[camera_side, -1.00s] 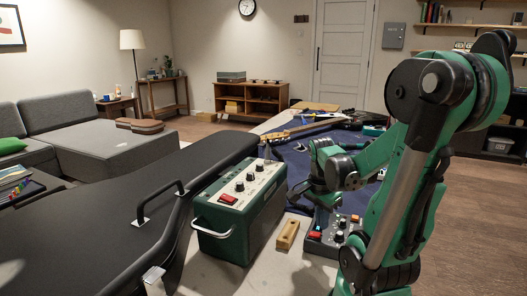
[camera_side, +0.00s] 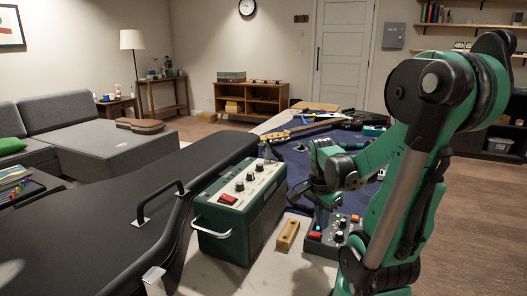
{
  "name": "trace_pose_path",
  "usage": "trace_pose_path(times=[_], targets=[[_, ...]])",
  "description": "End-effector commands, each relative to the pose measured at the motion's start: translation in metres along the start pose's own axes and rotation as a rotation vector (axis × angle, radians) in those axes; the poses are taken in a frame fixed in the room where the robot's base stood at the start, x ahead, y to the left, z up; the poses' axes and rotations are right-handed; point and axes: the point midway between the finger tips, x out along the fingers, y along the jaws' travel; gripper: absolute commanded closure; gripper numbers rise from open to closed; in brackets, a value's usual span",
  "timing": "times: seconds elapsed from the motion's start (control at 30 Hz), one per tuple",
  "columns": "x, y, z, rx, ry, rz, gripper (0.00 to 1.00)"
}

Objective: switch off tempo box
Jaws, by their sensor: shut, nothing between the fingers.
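A small dark box with a red switch, several knobs and an orange light, which looks like the tempo box (camera_side: 328,241), sits on the bench left of my arm's base. I cannot read whether its switch is on or off. Part of the box's right side is hidden behind my arm.
A larger green box (camera_side: 235,242) with a red switch, knobs and a white handle stands to the left. A wooden block (camera_side: 288,235) lies between the two boxes. A black guitar case (camera_side: 90,225) fills the left front. A guitar (camera_side: 305,130) lies on the blue mat behind.

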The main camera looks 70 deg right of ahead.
Motion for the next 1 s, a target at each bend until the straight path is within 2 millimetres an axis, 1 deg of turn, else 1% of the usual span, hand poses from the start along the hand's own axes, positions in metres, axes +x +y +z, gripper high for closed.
trace_pose_path(times=[0.47, 1.0], targets=[[0.0004, -0.0001, 0.0, 0.0, 0.0, 0.0, 1.0], [0.0084, -0.0006, 0.001, 0.0, 0.0, 0.0, 1.0]])
